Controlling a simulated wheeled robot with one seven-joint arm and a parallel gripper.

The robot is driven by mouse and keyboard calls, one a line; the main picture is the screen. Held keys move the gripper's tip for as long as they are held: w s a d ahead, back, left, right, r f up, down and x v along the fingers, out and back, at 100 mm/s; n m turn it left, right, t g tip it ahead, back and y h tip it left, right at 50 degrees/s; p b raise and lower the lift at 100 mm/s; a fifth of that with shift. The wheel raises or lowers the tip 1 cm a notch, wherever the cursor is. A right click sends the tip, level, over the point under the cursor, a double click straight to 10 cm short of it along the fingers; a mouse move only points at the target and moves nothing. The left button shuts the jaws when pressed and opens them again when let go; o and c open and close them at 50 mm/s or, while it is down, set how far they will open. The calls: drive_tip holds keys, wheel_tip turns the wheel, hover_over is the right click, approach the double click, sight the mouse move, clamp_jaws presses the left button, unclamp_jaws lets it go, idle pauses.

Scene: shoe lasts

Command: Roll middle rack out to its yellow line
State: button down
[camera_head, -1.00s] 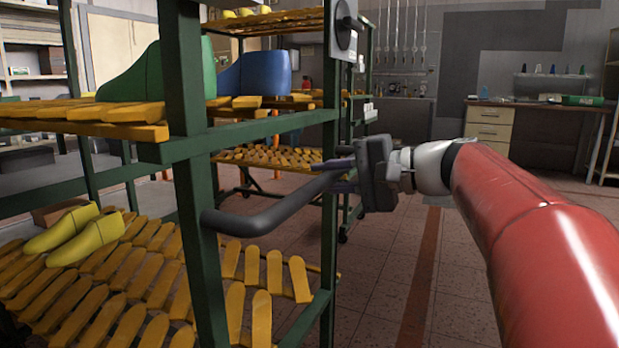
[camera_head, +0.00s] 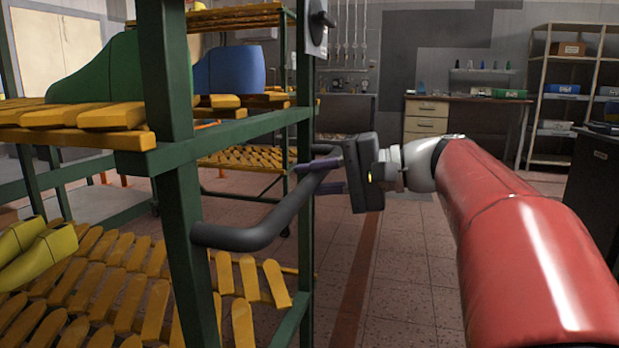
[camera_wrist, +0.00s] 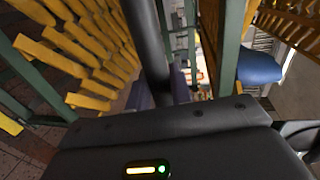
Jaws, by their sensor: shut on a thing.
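A green-framed rack (camera_head: 178,205) with slatted yellow shelves stands close at the left in the head view. A dark grey push handle (camera_head: 262,233) juts from its uprights. My gripper (camera_head: 318,176) is shut on the far part of this handle. In the wrist view the handle (camera_wrist: 146,40) runs up between my gripper's fingers (camera_wrist: 158,95). A dark orange line (camera_head: 362,270) runs along the tiled floor right of the rack. No yellow line shows clearly in either view.
The rack carries a green last (camera_head: 100,72), a blue last (camera_head: 229,70) and yellow lasts (camera_head: 38,250). Another rack (camera_head: 245,160) stands behind it. A desk (camera_head: 465,115) and shelving (camera_head: 570,90) stand at the back right. Tiled floor between is clear.

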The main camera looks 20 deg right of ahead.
drive_tip(key=shift+s+d+f, duration=0.1)
drive_tip(key=shift+d+f, duration=0.05)
drive_tip(key=shift+f, duration=0.05)
drive_tip(key=c, duration=1.3)
unclamp_jaws()
drive_tip(key=shift+d+r, duration=0.1)
drive_tip(key=p+v, duration=0.1)
drive_tip(key=v, duration=0.7)
